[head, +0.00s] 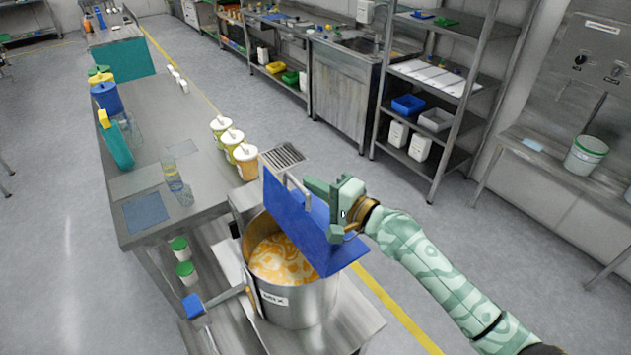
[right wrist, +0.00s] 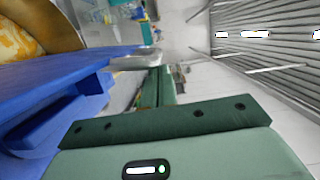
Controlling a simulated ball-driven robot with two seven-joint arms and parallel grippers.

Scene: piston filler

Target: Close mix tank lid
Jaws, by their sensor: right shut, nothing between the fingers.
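The mix tank (head: 300,298) is a steel pot holding orange and cream contents (head: 285,262). Its blue lid (head: 303,228) is raised and tilted over the right side of the opening, so the contents show on the left. The lid's metal handle (head: 297,190) is on its upper face. My right gripper (head: 318,187) is shut and empty at the lid's upper right edge, close behind it; I cannot tell if it touches. In the right wrist view the lid (right wrist: 60,90) fills the left side beside the green finger (right wrist: 160,88). My left gripper is not in view.
A steel table (head: 160,115) stands at the left with a blue container (head: 106,97) and clear cylinders (head: 172,178). Several lidded tubs (head: 245,160) line its right edge. A blue-ended lever (head: 193,306) sticks out left of the tank. Open floor (head: 440,250) lies to the right.

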